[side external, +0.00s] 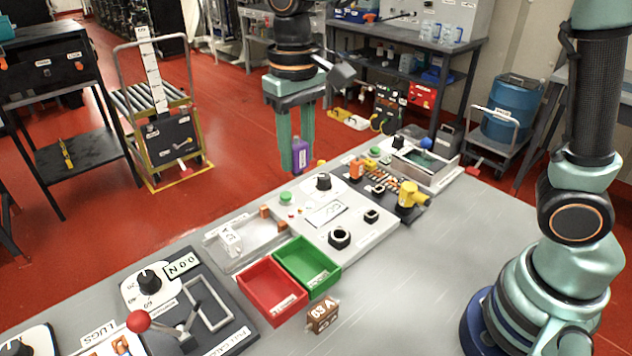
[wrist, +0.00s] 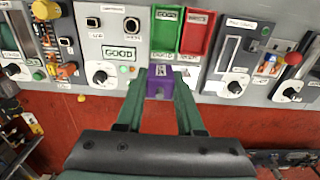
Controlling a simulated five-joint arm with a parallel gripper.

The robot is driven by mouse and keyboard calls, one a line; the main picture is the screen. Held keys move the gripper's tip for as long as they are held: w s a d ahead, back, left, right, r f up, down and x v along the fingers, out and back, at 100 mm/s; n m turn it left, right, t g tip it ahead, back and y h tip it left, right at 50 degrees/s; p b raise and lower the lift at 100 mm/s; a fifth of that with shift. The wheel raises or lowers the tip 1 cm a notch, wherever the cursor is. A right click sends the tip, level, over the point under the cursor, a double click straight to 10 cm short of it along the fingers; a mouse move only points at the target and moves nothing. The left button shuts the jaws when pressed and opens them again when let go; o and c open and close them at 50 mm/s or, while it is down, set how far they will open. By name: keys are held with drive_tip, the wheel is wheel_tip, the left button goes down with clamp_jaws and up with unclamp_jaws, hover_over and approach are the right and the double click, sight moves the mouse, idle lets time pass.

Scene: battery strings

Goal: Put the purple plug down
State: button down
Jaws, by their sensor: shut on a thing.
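The purple plug (side external: 300,156) hangs between the fingertips of my gripper (side external: 295,158), at the far edge of the bench in the side view. My gripper is shut on it; the wrist view shows the plug (wrist: 160,82) between both fingers (wrist: 160,95). It is held up in the air, and the fingers partly cover it. In the wrist view the red floor shows around the fingers and the bench edge lies just ahead of the plug.
A white panel (side external: 357,232) with a dial and black sockets lies on the grey bench (side external: 400,290). Green (side external: 307,265) and red (side external: 270,290) bins stand nearer, beside a brown block (side external: 322,316). Yellow and orange connectors (side external: 411,196) stand to the right. Bare bench lies in front.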

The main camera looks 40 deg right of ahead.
drive_tip(key=shift+s+a+r, duration=0.1)
drive_tip(key=shift+a+r, duration=0.1)
drive_tip(key=shift+a, duration=0.3)
drive_tip(key=shift+a+f, duration=0.15)
drive_tip(key=shift+f, duration=0.2)
wheel_tip(320, 180, down, 19)
drive_tip(key=shift+f, duration=0.1)
drive_tip(key=shift+f, duration=0.35)
drive_tip(key=shift+f, duration=0.15)
drive_tip(key=c, duration=0.5)
unclamp_jaws()
